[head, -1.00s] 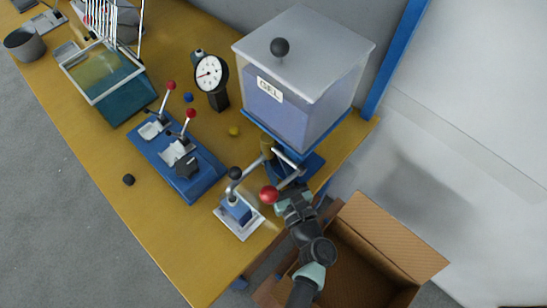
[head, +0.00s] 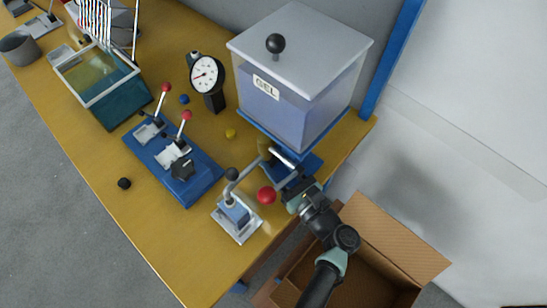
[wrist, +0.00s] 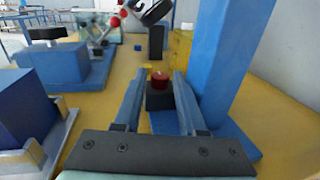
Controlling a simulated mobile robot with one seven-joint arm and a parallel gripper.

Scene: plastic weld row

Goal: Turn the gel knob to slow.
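The clear tank labelled GEL (head: 298,90) stands on a blue stand at the back right of the bench. In the wrist view a small red knob (wrist: 159,79) on a black block sits between my fingertips, close to the blue stand (wrist: 222,60). I cannot tell if it is the gel knob, and no slow mark is readable. My gripper (wrist: 157,95) is open, with its fingers on either side of the red knob and gaps showing. In the head view my gripper (head: 294,198) is low beside the tank's stand, its fingers mostly hidden.
A red ball (head: 266,195) and a small press (head: 237,216) are left of my gripper. A blue base with two levers (head: 185,184) carries a black knob (head: 182,169). A dial gauge (head: 206,75) stands behind. An open cardboard box (head: 395,235) is below right.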

